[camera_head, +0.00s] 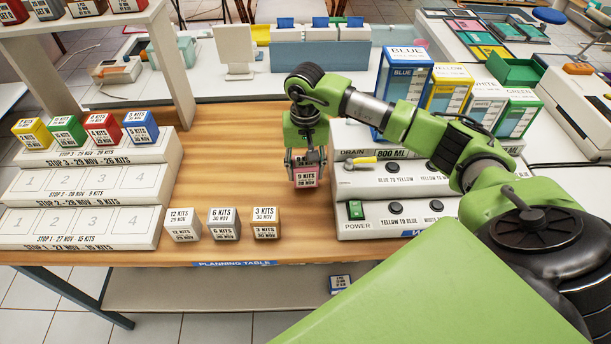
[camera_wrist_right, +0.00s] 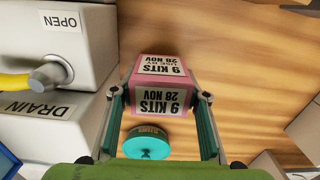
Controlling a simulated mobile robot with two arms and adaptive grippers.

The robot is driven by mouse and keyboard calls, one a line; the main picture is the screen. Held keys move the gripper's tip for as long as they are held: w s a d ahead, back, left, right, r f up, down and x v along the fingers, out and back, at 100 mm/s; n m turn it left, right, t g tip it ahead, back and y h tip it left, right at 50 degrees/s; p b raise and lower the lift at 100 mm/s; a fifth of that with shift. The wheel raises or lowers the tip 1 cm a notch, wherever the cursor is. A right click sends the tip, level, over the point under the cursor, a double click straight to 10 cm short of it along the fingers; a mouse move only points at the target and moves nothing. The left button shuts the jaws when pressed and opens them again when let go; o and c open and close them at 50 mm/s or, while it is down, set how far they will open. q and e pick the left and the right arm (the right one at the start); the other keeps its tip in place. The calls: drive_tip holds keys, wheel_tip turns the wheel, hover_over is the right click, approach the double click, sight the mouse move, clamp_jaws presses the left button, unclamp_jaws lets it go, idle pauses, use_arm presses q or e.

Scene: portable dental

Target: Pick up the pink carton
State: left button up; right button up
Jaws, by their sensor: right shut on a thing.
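The pink carton (camera_head: 306,176), labelled "9 KITS 28 NOV", is between the fingers of my right gripper (camera_head: 306,160) over the wooden table (camera_head: 240,140). In the right wrist view the pink carton (camera_wrist_right: 164,84) sits between the two fingertips of my right gripper (camera_wrist_right: 160,98), with a finger against each side. The gripper is shut on it. I cannot tell whether the carton's underside touches the table. My left gripper is not in view.
The control box (camera_head: 385,205) with a yellow DRAIN lever (camera_head: 362,159) stands close right of the carton. A stepped rack (camera_head: 85,225) holds several coloured cartons.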

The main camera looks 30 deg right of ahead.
drive_tip(key=s+a+r+b, duration=0.1)
drive_tip(key=a+r+b, duration=0.3)
drive_tip(key=a+r, duration=0.6)
drive_tip(key=a, duration=0.4)
drive_tip(key=shift+s, duration=0.3)
drive_tip(key=shift+r, duration=0.2)
